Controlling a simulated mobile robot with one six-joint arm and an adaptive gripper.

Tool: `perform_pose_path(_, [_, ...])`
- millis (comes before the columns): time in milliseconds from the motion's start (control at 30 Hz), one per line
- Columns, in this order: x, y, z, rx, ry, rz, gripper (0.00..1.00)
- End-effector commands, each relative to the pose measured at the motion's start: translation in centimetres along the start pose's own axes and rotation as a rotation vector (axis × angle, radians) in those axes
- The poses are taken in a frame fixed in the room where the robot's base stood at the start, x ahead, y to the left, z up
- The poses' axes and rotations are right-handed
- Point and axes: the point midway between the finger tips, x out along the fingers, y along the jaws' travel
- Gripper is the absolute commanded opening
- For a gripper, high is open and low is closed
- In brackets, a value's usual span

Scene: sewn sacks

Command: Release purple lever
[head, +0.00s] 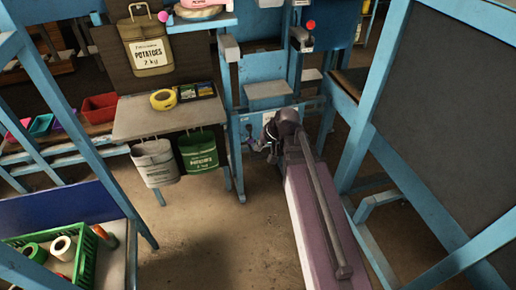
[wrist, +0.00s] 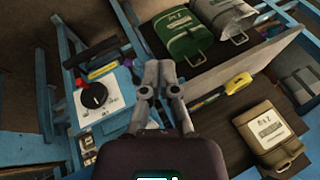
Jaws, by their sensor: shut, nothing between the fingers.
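In the head view a small purple piece (head: 250,143), likely the same lever, shows on the blue frame just left of my gripper (head: 264,141). In the wrist view my gripper (wrist: 160,80) is shut and empty. It appears to the right of the lever with a gap between them. The lever's exact position is too small to judge.
A grey worktable (head: 150,117) with a yellow tape roll (head: 163,99) stands left of my arm. White (head: 155,162) and green (head: 198,151) sacks hang at its front. A potato sack (head: 148,43) hangs behind. Blue posts and a dark board (head: 450,70) crowd the right. Floor is clear at front.

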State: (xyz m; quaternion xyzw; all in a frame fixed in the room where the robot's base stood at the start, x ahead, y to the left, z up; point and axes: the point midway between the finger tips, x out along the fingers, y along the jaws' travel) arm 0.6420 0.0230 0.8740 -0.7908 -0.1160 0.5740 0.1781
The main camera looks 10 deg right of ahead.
Motion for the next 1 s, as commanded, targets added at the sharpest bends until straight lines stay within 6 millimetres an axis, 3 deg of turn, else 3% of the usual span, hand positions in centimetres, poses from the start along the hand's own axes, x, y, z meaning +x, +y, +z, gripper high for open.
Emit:
perform_pose_path(33, [1.2, 0.6, -0.1, 0.006, 0.014, -0.014, 0.00])
perform_pose_path(200, [3.1, 1.3, -0.9, 0.024, 0.058, -0.061, 0.00])
perform_pose_path(1000, [10.5, 5.5, -4.9, 0.134, 0.275, -0.265, 0.00])
